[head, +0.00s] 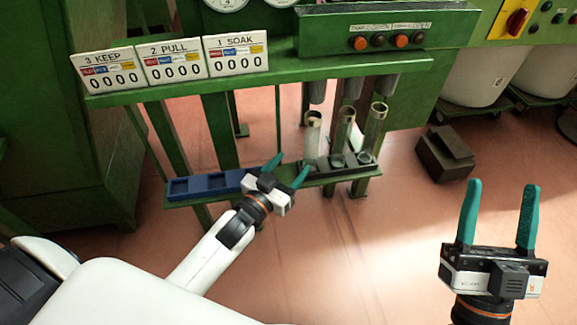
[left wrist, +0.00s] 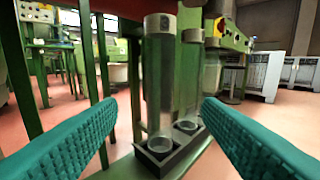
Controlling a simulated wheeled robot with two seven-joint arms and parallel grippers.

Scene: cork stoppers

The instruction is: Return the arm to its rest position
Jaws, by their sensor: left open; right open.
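My left gripper (head: 287,170) is open, its green fingers over the low green shelf near the blue tray (head: 205,185) and left of the glass tubes. In the left wrist view its fingers (left wrist: 160,135) are spread, with a clear tube (left wrist: 160,80) standing beyond them in a dark holder; nothing is between the fingertips. My right gripper (head: 499,215) is open and empty at the right, fingers pointing up, over the floor. In the head view three clear tubes stand in a row: left (head: 312,140), middle (head: 343,138) and right (head: 373,132).
A green upper shelf (head: 290,76) carries three counter signs, including 1 SOAK (head: 236,54). The low green shelf (head: 325,180) bears the tray and tubes. A dark box (head: 445,153) sits on the floor at right. White bins (head: 480,75) stand behind. The pink floor in front is clear.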

